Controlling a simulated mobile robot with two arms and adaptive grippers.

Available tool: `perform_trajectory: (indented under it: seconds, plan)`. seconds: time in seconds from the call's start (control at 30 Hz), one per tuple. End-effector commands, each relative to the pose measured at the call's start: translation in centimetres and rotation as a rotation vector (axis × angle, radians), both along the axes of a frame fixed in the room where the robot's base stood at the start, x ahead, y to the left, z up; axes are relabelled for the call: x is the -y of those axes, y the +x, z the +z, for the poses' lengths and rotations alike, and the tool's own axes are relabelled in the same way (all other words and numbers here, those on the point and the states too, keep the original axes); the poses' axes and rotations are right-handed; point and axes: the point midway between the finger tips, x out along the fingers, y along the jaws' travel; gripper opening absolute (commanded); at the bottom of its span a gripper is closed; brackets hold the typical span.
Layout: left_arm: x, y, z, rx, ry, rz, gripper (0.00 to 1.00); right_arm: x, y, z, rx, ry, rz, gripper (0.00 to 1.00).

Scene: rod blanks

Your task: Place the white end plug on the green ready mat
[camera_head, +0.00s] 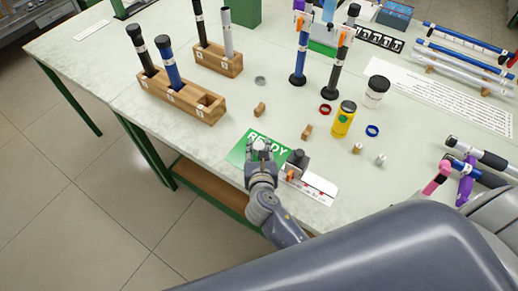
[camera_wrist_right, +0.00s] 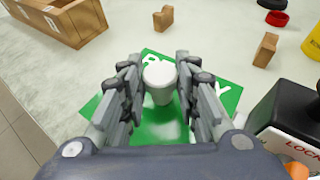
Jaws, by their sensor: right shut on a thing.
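The white end plug (camera_wrist_right: 160,80) is between the fingers of my right gripper (camera_wrist_right: 160,88), which is shut on it. In the head view the plug (camera_head: 259,145) shows as a small pale top between the fingertips of the right gripper (camera_head: 261,150). The green ready mat (camera_head: 238,154) lies flat near the table's front edge. The gripper and plug are over the mat, which also shows below the plug in the wrist view (camera_wrist_right: 158,130). I cannot tell whether the plug touches the mat. My left gripper is not in view.
A black-topped block (camera_head: 298,159) with a white label card stands close right of the mat. Wooden rod racks (camera_head: 183,97) stand to the left. A yellow jar (camera_head: 343,119), a white jar (camera_head: 376,92) and small wooden pieces (camera_head: 307,131) stand behind and to the right.

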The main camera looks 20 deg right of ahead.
Motion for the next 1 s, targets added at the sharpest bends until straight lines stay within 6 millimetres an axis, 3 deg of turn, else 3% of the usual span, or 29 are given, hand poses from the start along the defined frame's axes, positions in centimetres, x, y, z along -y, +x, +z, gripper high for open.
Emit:
perform_trajectory:
  seconds: [0.33, 0.37, 0.43, 0.83, 1.0]
  plan:
    - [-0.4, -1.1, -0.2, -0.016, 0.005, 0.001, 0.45, 0.0, 0.0, -0.3, 0.000, -0.002, 0.001, 0.17]
    - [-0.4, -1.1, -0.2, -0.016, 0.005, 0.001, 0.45, 0.0, 0.0, -0.3, 0.000, -0.002, 0.001, 0.34]
    - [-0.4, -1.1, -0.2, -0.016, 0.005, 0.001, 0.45, 0.0, 0.0, -0.3, 0.001, -0.001, 0.000, 0.49]
    - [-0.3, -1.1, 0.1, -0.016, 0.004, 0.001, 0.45, 0.0, 0.0, 0.3, 0.001, 0.001, 0.000, 0.49]
    - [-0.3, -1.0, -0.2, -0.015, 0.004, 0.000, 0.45, -0.7, -2.2, 0.8, -0.001, 0.001, 0.001, 0.49]
